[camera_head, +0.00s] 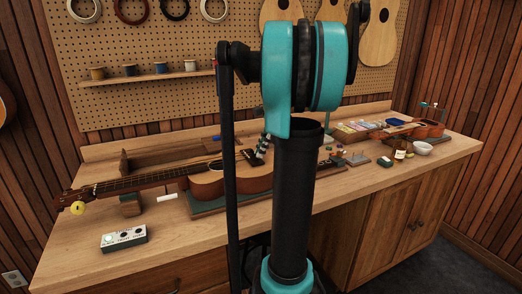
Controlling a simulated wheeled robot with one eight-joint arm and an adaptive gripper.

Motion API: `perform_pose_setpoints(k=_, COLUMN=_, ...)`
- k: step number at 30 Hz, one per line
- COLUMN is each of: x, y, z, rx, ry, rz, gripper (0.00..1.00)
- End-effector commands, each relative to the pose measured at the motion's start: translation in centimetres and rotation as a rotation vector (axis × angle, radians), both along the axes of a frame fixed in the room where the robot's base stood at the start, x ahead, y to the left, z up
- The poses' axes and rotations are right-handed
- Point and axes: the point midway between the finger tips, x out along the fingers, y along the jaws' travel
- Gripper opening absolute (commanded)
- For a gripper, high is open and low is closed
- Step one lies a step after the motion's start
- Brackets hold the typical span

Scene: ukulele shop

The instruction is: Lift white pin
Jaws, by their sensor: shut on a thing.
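A ukulele (205,188) lies on a green mat on the workbench, its neck to the left and its dark bridge near my arm. A small black, pale and teal part beside the bridge looks like the end of my gripper (262,149), partly hidden behind my own arm. It appears shut, low over the ukulele body. I cannot make out the white pin at its tips; my arm blocks much of that area. A short white cylinder (167,197) lies on the bench below the neck; I cannot tell whether it is a pin.
Small items crowd the middle. The front left bench top (190,240) is mostly clear.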

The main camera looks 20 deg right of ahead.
Motion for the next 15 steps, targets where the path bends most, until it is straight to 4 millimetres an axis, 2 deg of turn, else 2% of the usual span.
perform_pose_setpoints(k=4, x=0.0, y=0.0, z=0.3, rx=0.0, ry=0.0, rz=0.0, gripper=0.0)
perform_pose_setpoints(k=10, x=0.0, y=0.0, z=2.0, rx=0.0, ry=-0.001, rz=0.0, gripper=0.0)
perform_pose_setpoints(k=15, x=0.0, y=0.0, z=2.1, rx=0.0, ry=-0.001, rz=0.0, gripper=0.0)
